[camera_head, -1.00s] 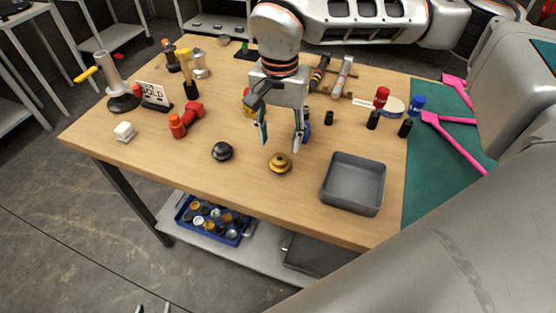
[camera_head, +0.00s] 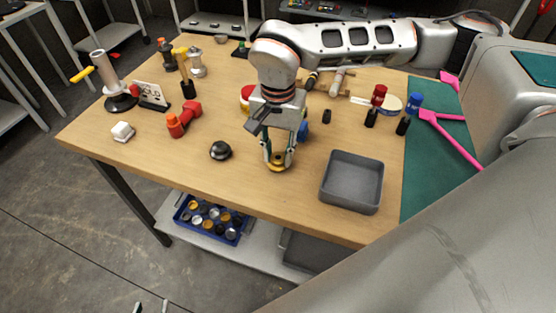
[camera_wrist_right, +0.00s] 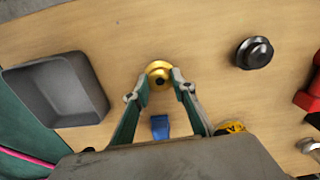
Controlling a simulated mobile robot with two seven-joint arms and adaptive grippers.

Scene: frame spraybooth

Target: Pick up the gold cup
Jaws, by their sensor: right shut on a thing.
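The gold cup (camera_head: 278,168) is a small round brass-coloured piece near the front edge of the wooden table. My right gripper (camera_head: 278,160) points down over it, with its fingers around it. In the right wrist view the gold cup (camera_wrist_right: 159,70) sits between the fingertips of my right gripper (camera_wrist_right: 159,78), which are shut on it. The cup appears to be at the tabletop; I cannot tell any gap beneath it. My left gripper (camera_head: 151,307) shows only its two fingertips at the bottom edge of the head view, apart and with nothing visible between them.
A grey tray (camera_head: 352,181) stands right of the cup. A black round piece (camera_head: 221,150) lies to the left, also seen in the right wrist view (camera_wrist_right: 254,53). A blue item (camera_head: 302,131) stands behind my right gripper.

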